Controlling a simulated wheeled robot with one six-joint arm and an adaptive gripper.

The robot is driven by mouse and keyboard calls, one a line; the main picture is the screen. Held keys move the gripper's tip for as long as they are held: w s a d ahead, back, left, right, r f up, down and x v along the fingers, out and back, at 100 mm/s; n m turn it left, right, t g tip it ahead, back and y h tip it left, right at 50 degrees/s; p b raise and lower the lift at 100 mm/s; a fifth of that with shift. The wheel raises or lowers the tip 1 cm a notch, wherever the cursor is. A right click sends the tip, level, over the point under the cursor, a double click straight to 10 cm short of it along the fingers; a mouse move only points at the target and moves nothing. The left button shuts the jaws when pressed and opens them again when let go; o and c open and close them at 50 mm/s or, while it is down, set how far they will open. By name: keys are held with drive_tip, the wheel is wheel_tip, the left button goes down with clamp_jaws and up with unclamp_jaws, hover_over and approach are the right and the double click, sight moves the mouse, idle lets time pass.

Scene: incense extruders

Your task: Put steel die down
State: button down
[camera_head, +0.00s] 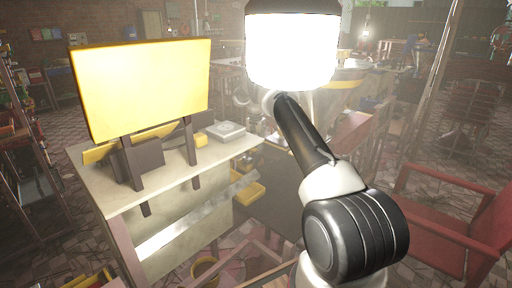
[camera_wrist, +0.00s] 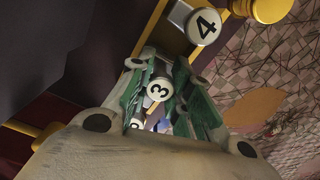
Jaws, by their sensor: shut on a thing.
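In the wrist view, my gripper (camera_wrist: 165,97) has its green-padded fingers shut on the steel die, a small round piece with a white face marked 3 (camera_wrist: 159,90). The die sits between the fingertips, and the fingers hide its sides. In the head view my gripper and the held die cannot be made out; my own arm and a glaring white part cover that area.
A yellow cylinder (camera_wrist: 269,9) is beside the piece marked 4. In the head view, a pale bench (camera_head: 115,207) carries a yellow panel (camera_head: 145,85) and a flat grey device (camera_head: 226,130). A red chair (camera_head: 440,245) is at right.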

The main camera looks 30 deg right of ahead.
drive_tip(key=c, duration=1.3)
unclamp_jaws()
drive_tip(key=shift+f, duration=0.15)
